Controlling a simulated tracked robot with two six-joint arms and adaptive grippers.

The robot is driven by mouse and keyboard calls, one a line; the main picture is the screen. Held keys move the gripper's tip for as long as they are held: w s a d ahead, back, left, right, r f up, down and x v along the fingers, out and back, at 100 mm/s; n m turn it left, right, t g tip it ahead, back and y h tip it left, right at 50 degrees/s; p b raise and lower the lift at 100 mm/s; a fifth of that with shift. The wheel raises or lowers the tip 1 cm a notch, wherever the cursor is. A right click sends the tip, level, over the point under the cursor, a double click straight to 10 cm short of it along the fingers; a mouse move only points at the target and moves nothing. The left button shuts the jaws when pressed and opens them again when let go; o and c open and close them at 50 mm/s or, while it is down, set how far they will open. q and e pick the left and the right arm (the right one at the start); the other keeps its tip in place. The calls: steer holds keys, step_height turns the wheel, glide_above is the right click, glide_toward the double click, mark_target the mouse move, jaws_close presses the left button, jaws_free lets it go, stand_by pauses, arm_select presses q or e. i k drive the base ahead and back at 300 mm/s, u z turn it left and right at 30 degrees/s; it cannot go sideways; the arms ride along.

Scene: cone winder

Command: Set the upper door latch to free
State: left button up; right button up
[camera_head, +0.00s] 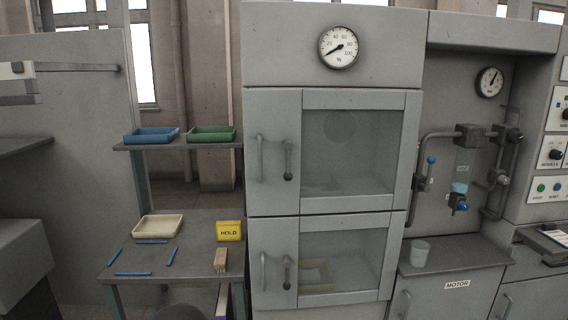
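The upper door (398,150) of the grey cabinet is shut, with a window in a grey frame. A vertical bar handle (260,158) stands to the left of the latch. No marking for the latch positions is readable. Neither of my grippers is in view.
The lower door (385,265) has a similar latch (287,272) and handle. Left is a shelf table (193,270) with a cream tray (158,226), blue rods and a yellow HOLD sign (229,231). A ledge with a cup (419,254) stands right.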

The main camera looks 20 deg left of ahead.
mark_target(288, 144)
steer(key=i, duration=0.85)
steer(key=z, duration=0.05)
